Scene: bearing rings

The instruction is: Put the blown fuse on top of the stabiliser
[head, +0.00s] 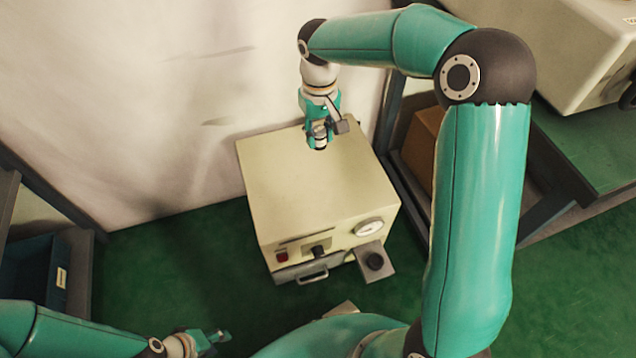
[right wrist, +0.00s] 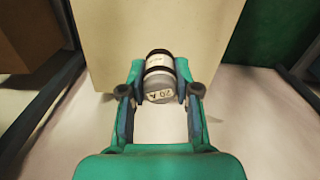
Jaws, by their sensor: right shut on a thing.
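The stabiliser (head: 315,190) is a cream metal box standing on the green floor against the pale wall, with a dial, a red switch and a handle on its front. My right gripper (head: 319,137) is over the back part of its top. In the right wrist view the gripper (right wrist: 160,88) is shut on the fuse (right wrist: 158,75), a small cylinder with dark bands and a "20 A" mark on its pale end. I cannot tell whether the fuse touches the top. My left gripper (head: 213,338) is low at the bottom left, away from the box; its jaw opening is unclear.
A shelf with a brown carton (head: 422,140) stands just right of the stabiliser. A blue bin (head: 35,275) sits in a rack at the left. A green bench with a cream machine (head: 580,50) is at the upper right. The front of the stabiliser's top is clear.

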